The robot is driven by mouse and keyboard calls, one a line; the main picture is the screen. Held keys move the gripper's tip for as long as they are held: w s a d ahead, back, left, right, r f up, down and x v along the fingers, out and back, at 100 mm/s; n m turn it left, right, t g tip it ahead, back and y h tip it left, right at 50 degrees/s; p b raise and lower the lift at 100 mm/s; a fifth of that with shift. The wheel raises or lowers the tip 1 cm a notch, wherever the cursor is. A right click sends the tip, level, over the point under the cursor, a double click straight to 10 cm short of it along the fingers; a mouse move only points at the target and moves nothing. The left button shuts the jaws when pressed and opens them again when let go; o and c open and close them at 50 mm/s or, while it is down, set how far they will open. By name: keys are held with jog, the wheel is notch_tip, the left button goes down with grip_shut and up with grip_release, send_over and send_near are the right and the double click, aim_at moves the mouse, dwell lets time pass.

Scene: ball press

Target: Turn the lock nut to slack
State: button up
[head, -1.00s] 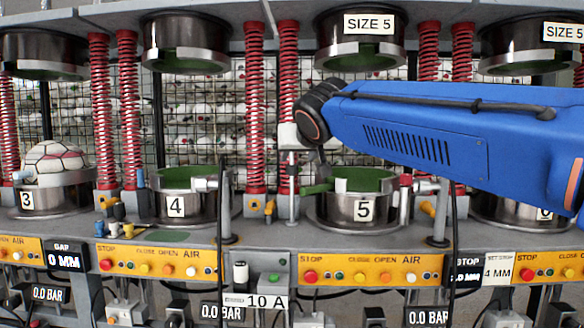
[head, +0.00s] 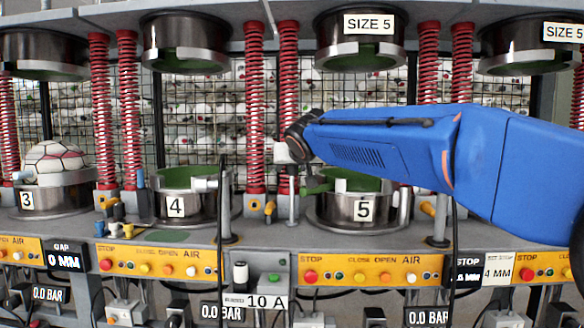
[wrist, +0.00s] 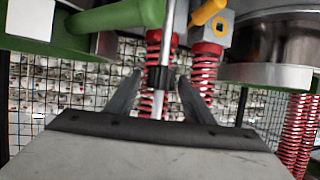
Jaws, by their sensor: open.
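My gripper (wrist: 160,76) is open in the wrist view, with one dark finger on each side of a slim upright metal post (wrist: 166,50). The post has a darker section near the fingertips; I cannot tell for sure whether this is the lock nut. No finger visibly touches the post. In the head view the post (head: 292,208) stands between press stations 4 and 5. My pale gripper body (head: 284,152) is above it, and its fingers are too small to make out there.
Station 5's mould (head: 363,208) with its green lip is close to the right of the post. Red springs (head: 254,110) stand behind it, and a yellow-handled valve (head: 268,208) is to its left. Station 4's mould (head: 176,207) is farther left. The button panel (head: 372,270) runs below.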

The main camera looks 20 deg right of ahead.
jog(key=c, duration=1.1)
jog(key=shift+o, duration=0.3)
jog(key=shift+n+y, duration=2.2)
jog(key=shift+y, duration=0.4)
jog(key=shift+d+n+g+y, duration=0.1)
jog(key=shift+n+g+y, duration=0.5)
jog(key=shift+n+y, duration=0.1)
jog(key=n+g+y, duration=0.1)
jog(key=n+y, duration=0.2)
jog(key=shift+w+g, duration=0.1)
jog(key=shift+g, duration=0.3)
jog(key=n+g+y, duration=0.4)
jog(key=n, duration=0.1)
jog(key=shift+g, duration=0.4)
jog(key=shift+n+g+y, duration=0.5)
jog(key=shift+n+g, duration=1.5)
jog(key=shift+g, duration=0.1)
